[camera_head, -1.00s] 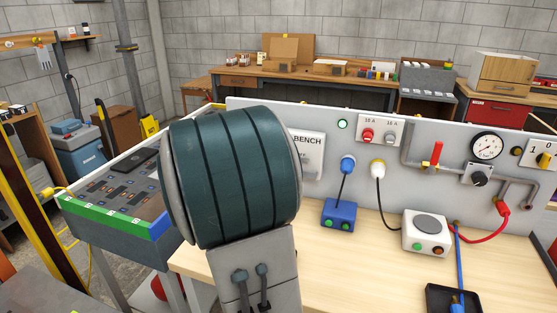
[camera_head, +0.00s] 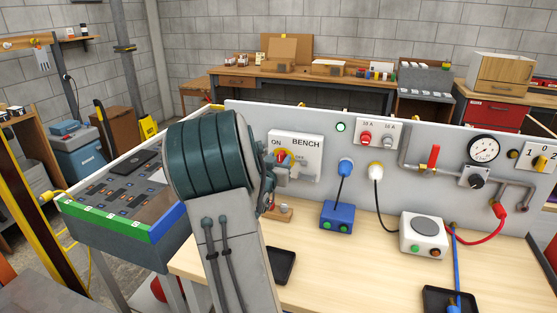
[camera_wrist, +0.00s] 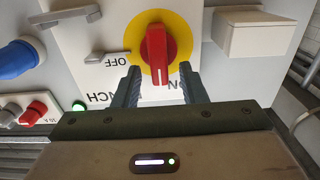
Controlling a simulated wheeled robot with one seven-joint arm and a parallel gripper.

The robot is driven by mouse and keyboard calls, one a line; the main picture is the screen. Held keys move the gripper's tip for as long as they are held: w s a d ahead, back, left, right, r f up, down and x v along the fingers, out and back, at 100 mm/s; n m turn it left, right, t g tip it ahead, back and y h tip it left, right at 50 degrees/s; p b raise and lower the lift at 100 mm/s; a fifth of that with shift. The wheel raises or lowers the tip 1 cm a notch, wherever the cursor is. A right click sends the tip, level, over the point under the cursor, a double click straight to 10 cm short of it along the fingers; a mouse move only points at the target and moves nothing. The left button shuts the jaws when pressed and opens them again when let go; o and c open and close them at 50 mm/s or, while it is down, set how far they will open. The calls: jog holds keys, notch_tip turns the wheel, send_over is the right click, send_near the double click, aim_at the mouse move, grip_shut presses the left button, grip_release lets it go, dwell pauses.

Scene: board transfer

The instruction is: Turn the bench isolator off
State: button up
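The bench isolator shows in the wrist view as a red rotary handle (camera_wrist: 157,55) on a yellow disc (camera_wrist: 183,30), on a white plate. The picture is upside down to its lettering. My gripper (camera_wrist: 160,72) is open, one finger on each side of the handle's lower end, with gaps showing at both sides. In the head view the isolator plate (camera_head: 307,153) is partly behind my arm, and my fingers cannot be made out clearly.
A grey metal latch (camera_wrist: 106,58) sits beside the disc, and a pale box (camera_wrist: 262,35) stands out on the other side. A green lamp (camera_head: 341,127) is lit on the panel. A black tray (camera_head: 282,265) lies below.

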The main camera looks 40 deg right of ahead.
grip_shut()
jog(key=shift+f+b, duration=0.1)
jog(key=shift+b, duration=0.35)
jog(key=m+b, duration=0.1)
jog(key=b, duration=0.1)
jog(key=m+b, duration=0.1)
jog(key=b, duration=0.1)
jog(key=shift+s+d+f+m+b, duration=0.1)
jog(key=shift+s+f+m+b, duration=0.05)
jog(key=shift+f+m+b, duration=0.2)
jog(key=m+b, duration=0.5)
jog(key=b, duration=0.1)
jog(key=m+b, duration=0.5)
jog(key=b, duration=0.1)
jog(key=s+f+m+b, duration=0.1)
jog(key=m+b, duration=0.4)
jog(key=b, duration=0.1)
jog(key=shift+s+d+b, duration=0.1)
jog(key=shift+d+b, duration=0.2)
jog(key=shift+b, duration=0.05)
jog(key=shift+m, duration=0.25)
